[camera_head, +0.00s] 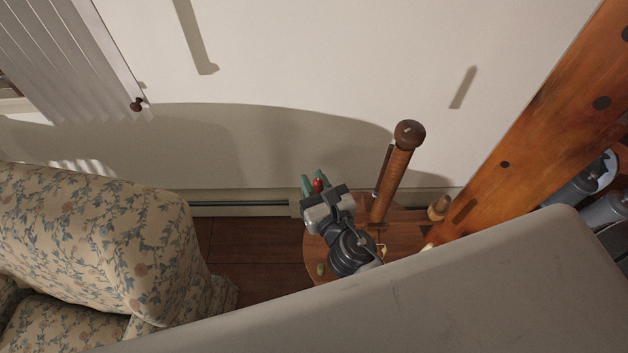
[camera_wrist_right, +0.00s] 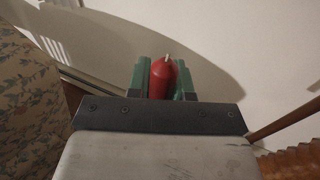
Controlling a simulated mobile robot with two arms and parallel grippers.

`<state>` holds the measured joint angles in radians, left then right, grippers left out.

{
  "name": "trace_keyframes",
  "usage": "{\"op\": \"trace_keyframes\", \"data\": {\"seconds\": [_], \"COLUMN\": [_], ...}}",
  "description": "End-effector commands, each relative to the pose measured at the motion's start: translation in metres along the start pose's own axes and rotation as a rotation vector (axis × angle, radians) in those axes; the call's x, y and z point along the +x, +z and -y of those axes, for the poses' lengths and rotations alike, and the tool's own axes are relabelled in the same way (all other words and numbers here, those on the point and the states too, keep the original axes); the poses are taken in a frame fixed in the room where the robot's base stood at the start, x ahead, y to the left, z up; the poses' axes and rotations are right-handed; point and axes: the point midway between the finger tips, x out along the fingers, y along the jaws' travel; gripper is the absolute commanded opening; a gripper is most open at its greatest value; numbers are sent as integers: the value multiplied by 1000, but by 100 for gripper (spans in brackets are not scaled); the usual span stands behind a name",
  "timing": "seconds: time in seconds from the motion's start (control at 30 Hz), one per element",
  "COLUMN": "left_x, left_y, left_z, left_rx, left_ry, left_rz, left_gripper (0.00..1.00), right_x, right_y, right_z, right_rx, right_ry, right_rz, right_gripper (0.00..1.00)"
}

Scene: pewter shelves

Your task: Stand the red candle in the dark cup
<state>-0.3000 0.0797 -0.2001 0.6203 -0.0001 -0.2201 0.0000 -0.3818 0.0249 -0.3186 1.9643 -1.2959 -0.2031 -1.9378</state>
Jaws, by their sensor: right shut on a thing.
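My right gripper (camera_head: 317,187) is shut on the red candle (camera_head: 318,185), above the left part of a small round wooden table (camera_head: 312,243). In the right wrist view the candle (camera_wrist_right: 162,80) stands between the green fingers (camera_wrist_right: 162,82), its pale wick showing at the tip. Its lower part is hidden by the gripper. I cannot make out a dark cup for certain; my right gripper and wrist cover part of the tabletop. My left gripper is not in view.
A tall brown wooden post (camera_head: 394,180) with a round top rises from the table, right of the gripper. A small wooden vessel (camera_head: 438,207) stands at the right. A small greenish thing (camera_head: 320,268) lies near the left edge. A floral armchair (camera_head: 90,240) is left; a wall is behind.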

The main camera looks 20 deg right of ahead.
Motion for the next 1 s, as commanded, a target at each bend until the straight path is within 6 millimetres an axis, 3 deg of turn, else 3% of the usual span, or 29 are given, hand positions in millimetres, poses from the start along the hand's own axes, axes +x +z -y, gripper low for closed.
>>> {"op": "trace_keyframes", "data": {"seconds": [0.07, 0.1, 0.3, 0.67, 1.0], "left_x": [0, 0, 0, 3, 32], "left_y": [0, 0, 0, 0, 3], "left_z": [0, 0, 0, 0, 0], "left_rx": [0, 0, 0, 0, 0], "left_ry": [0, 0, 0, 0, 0], "left_rz": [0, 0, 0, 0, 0], "left_gripper": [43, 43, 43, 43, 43], "right_x": [0, 0, 0, -8, -72], "right_y": [0, 0, 0, -2, -7], "right_z": [0, 0, 0, 0, 0], "right_rx": [0, 0, 0, 0, 1], "right_ry": [0, 0, 0, 0, 1], "right_rz": [0, 0, 0, -2, -3], "right_gripper": [0, 22, 50, 50, 50]}}
